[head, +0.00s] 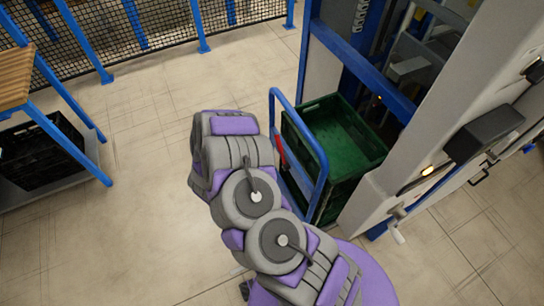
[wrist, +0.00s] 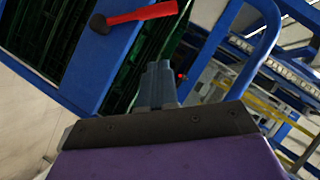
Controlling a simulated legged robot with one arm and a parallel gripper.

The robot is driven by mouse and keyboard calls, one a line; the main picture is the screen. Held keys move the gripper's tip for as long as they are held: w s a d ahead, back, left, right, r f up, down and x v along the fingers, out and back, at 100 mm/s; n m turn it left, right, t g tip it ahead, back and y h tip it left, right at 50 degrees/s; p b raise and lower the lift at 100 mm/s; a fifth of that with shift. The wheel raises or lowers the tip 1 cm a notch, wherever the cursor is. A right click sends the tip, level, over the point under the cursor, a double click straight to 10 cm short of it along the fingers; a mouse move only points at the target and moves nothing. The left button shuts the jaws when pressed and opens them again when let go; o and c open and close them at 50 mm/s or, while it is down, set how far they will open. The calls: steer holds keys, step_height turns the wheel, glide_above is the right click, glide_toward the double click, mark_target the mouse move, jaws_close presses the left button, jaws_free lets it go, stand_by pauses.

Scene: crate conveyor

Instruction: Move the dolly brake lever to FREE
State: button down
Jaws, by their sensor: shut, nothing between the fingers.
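The dolly (head: 309,137) has a blue tubular handle frame and carries green crates. Its brake lever is a red bar (wrist: 140,14) with a black round end (wrist: 98,23), on a blue panel (wrist: 100,62) at the top left of the wrist view. A small red part (head: 280,148), likely the lever, shows on the dolly's left side in the head view. My gripper (wrist: 158,68) is shut and empty, with its tips below the lever in the picture and apart from it. My arm hides the gripper's fingers in the head view. No FREE marking is readable.
The green crate (head: 312,110) stands against a blue and white machine frame (head: 345,62) at right. A wooden-topped bench (head: 14,72) with a black crate (head: 38,152) stands at left. A mesh fence (head: 165,25) runs along the back. The floor left of my arm is clear.

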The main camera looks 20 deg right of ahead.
steer(key=b, duration=0.2)
glide_above(282, 152)
steer(key=s+a, duration=0.3)
step_height(282, 152, down, 3)
steer(key=shift+w+f+b, duration=0.2)
steer(key=shift+w+f, duration=0.45)
steer(key=shift+w, duration=0.2)
steer(key=shift+w+f+b, duration=0.15)
steer(key=shift+w+f, duration=0.45)
steer(key=shift+w, duration=0.2)
steer(key=shift+d, duration=0.25)
